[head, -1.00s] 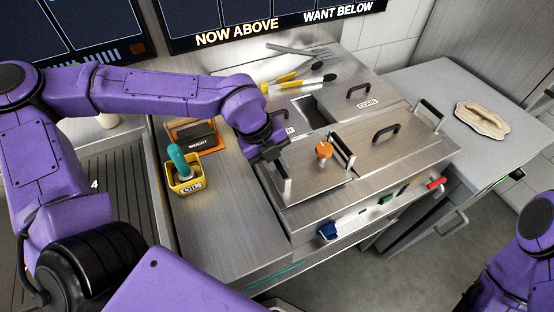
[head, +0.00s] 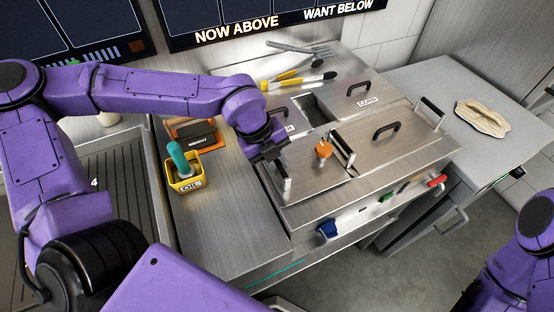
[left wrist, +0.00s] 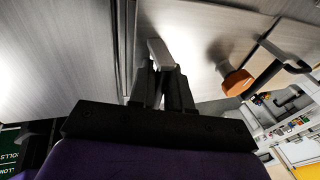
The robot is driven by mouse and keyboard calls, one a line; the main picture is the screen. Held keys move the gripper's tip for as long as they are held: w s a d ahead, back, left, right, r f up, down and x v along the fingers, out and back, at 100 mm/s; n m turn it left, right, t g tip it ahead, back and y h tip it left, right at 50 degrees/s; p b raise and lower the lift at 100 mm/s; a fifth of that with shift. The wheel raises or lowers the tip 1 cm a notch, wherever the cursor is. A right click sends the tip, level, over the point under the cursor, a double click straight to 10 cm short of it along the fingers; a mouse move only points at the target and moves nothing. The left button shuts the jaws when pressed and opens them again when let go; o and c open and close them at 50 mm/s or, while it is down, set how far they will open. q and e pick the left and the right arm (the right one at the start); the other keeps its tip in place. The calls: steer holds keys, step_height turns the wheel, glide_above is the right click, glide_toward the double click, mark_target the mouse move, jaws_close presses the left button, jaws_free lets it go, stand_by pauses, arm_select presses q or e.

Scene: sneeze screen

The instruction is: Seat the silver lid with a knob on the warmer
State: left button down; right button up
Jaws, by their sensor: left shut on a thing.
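The silver lid (head: 309,180) is a flat steel panel with an orange knob (head: 323,149). It lies over the front left part of the steel warmer (head: 330,208); I cannot tell if it sits fully flush. My left gripper (head: 281,160) is at the lid's left end, shut on the upright silver-ended handle (head: 286,185) there. In the left wrist view the fingers (left wrist: 160,88) close on a silver block (left wrist: 161,53), with the orange knob (left wrist: 237,82) to the right. My right gripper is out of view; only part of that arm shows at lower right.
A black-handled CORN lid (head: 364,98) lies behind, beside a dark open slot (head: 316,111). A yellow OILS holder (head: 187,182) and a WEIGHT block (head: 199,141) stand left. Tongs (head: 300,82) lie at the back. A tan pad (head: 482,117) is on the right counter.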

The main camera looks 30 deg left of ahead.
arm_select(q)
steer(key=shift+r+p, duration=0.1)
steer(key=shift+p, duration=0.2)
stand_by(0.9)
steer(key=shift+f+b, duration=0.35)
steer(key=shift+f, duration=0.2)
stand_by(0.3)
steer(key=c, duration=1)
jaws_free()
steer(key=shift+r, duration=0.1)
steer(key=p+v, duration=0.7)
steer(key=p, duration=0.1)
steer(key=shift+s, duration=0.1)
